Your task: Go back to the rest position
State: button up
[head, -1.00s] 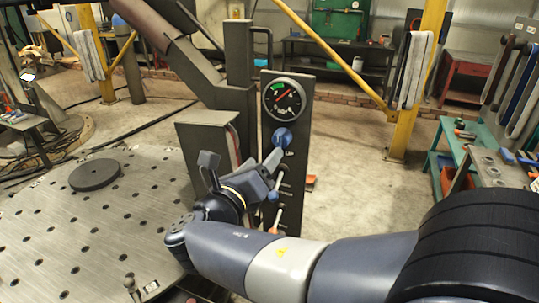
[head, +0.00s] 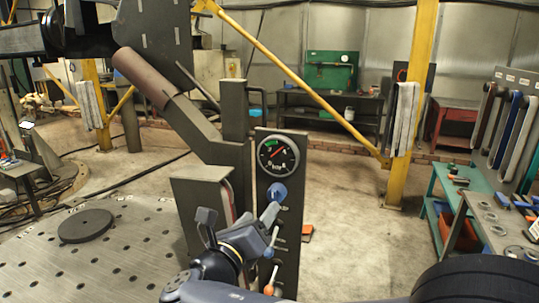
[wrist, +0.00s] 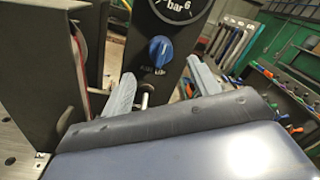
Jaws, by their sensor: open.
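My gripper (head: 268,215) is in front of the dark control panel (head: 291,228), just below its blue knob (head: 277,192). In the wrist view the two grey fingers (wrist: 163,88) stand apart, with the blue knob (wrist: 160,50) beyond the gap. A small metal lever (wrist: 145,96) shows near the left finger; I cannot tell whether they touch. Nothing is seen held. A round pressure gauge (head: 278,155) sits above the knob. Levers with a blue tip (head: 269,252) and an orange tip (head: 271,279) are lower on the panel.
A perforated metal table (head: 130,235) with a dark disc (head: 86,226) is at left. A dark boom with a brown cylinder (head: 145,78) rises behind the panel. A yellow post (head: 411,110) and a green bench (head: 447,180) stand at right. Open floor (head: 345,240) lies between.

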aim_at(271, 198)
jog(key=p+x, duration=0.1)
jog(key=x, duration=0.6)
jog(key=shift+w+d+p, duration=0.1)
jog(key=shift+w+p, duration=0.2)
jog(key=shift+p, duration=0.05)
jog(key=shift+f+m+b, duration=0.2)
jog(key=shift+m+b, duration=0.1)
jog(key=shift+b, duration=0.35)
jog(key=shift+r+m, duration=0.15)
jog(key=shift+m, duration=0.15)
jog(key=shift+r, duration=0.15)
